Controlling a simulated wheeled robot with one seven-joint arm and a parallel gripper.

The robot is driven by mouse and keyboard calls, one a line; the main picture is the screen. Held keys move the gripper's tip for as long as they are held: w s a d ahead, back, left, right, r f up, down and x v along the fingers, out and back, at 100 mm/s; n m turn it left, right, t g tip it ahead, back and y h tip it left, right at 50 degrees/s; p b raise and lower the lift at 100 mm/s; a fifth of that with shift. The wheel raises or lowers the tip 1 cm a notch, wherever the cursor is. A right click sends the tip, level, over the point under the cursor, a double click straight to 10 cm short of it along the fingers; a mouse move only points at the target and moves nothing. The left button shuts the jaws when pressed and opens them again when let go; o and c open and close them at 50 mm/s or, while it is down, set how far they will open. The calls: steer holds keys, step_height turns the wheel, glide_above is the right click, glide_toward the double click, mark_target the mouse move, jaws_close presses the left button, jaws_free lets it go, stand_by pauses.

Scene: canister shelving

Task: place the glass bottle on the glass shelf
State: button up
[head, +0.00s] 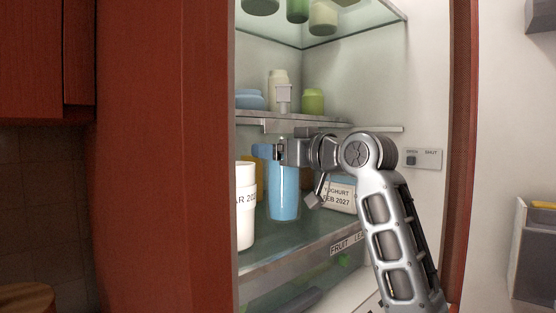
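A blue-filled glass bottle (284,192) is upright inside the open cabinet, over the middle glass shelf (290,247). My gripper (275,151) reaches in from the right, level with the bottle's top, and appears closed around it there. The gripper hides the bottle's upper part. I cannot tell whether the bottle's base touches the shelf or hangs just above it.
A white canister (245,206) stands close left of the bottle, with a yellow item behind it. A yoghurt box (339,195) stands to the right behind my arm. The upper shelf (290,123) is close above my gripper and holds a green jar (313,101).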

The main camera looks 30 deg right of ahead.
steer(key=shift+f, duration=1.2)
steer(key=o, duration=1.7)
steer(key=shift+f, duration=0.1)
steer(key=b+v, duration=0.2)
steer(key=v, duration=1)
